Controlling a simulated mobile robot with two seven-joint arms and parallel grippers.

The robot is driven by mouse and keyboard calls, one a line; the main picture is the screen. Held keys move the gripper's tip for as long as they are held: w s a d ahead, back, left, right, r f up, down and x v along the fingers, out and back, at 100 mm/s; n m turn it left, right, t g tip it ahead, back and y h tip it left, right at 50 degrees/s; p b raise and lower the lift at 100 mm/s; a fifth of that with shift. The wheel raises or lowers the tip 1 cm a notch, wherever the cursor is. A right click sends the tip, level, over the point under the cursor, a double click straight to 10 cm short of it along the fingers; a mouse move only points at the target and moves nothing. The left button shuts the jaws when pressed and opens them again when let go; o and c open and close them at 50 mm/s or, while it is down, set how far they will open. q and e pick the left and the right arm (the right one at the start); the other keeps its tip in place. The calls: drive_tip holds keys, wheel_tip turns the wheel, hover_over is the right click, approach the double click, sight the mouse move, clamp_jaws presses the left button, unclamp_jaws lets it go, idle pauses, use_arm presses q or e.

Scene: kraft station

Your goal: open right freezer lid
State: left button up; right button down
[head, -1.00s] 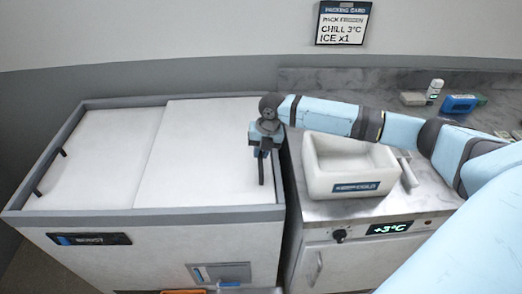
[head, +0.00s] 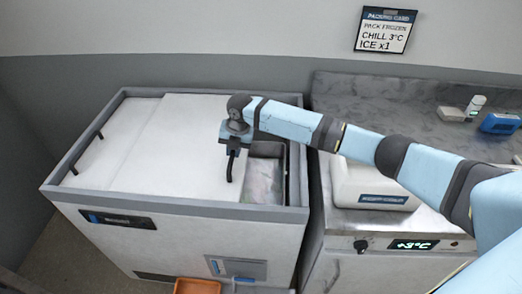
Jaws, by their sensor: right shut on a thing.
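The chest freezer (head: 180,209) stands at the left with two white sliding lids on top. The right lid (head: 177,148) is slid partly left and overlaps the left lid (head: 110,139). My right gripper (head: 232,160) is shut on the dark upright handle (head: 230,169) near the right lid's right edge. To the right of that edge a gap shows the freezer's inside (head: 263,180), with something pale and greyish in it that I cannot make out. My left gripper is not in view.
A white box (head: 370,187) with a blue label stands on the steel counter right of the freezer, partly behind my right arm. A blue case (head: 501,123) and a small white bottle (head: 476,104) are at the back right. An orange bin (head: 197,287) is on the floor in front.

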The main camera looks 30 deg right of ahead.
drive_tip(key=b, duration=0.1)
hover_over(209, 160)
drive_tip(key=shift+s+d, duration=0.2)
drive_tip(key=shift+d, duration=0.2)
drive_tip(key=c, duration=1.1)
unclamp_jaws()
wheel_tip(209, 160, up, 14)
drive_tip(key=s+d, duration=0.1)
drive_tip(key=d, duration=0.1)
drive_tip(key=shift+s+d+f+b, duration=0.2)
drive_tip(key=shift+s+b, duration=0.05)
drive_tip(key=shift+b, duration=0.1)
drive_tip(key=shift+s+f, duration=0.1)
